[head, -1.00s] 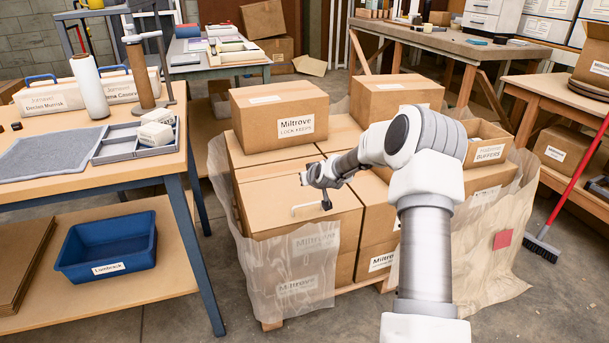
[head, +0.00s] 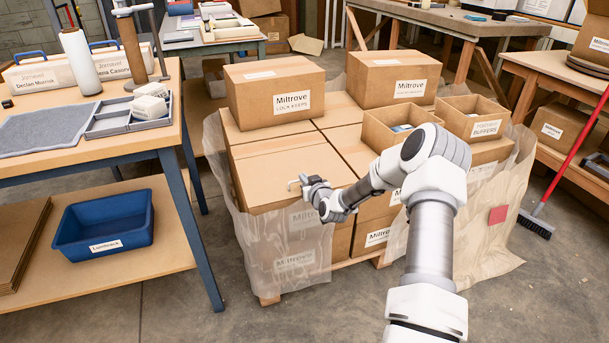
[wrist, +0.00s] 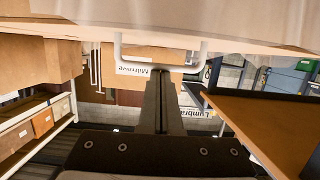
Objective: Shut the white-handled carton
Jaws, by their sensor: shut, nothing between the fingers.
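The white-handled carton (head: 272,177) is the front left box on the wrapped stack. Its top looks flat or nearly so in the head view; I cannot tell whether it is fully down. Its white handle (head: 292,184) is near the front edge, and the handle's bar (wrist: 160,68) crosses the upper middle of the wrist view. My gripper (head: 306,183) is shut and empty at the right of the handle. In the wrist view, the fingertips (wrist: 162,72) reach the handle's bar; I cannot tell whether they touch it.
Clear wrap (head: 300,262) hangs over the stack's front. A closed Miltrove carton (head: 275,95) stands behind, and an open carton (head: 392,125) is to the right. A workbench (head: 175,125) with a blue bin (head: 105,222) below stands left. The front floor is clear.

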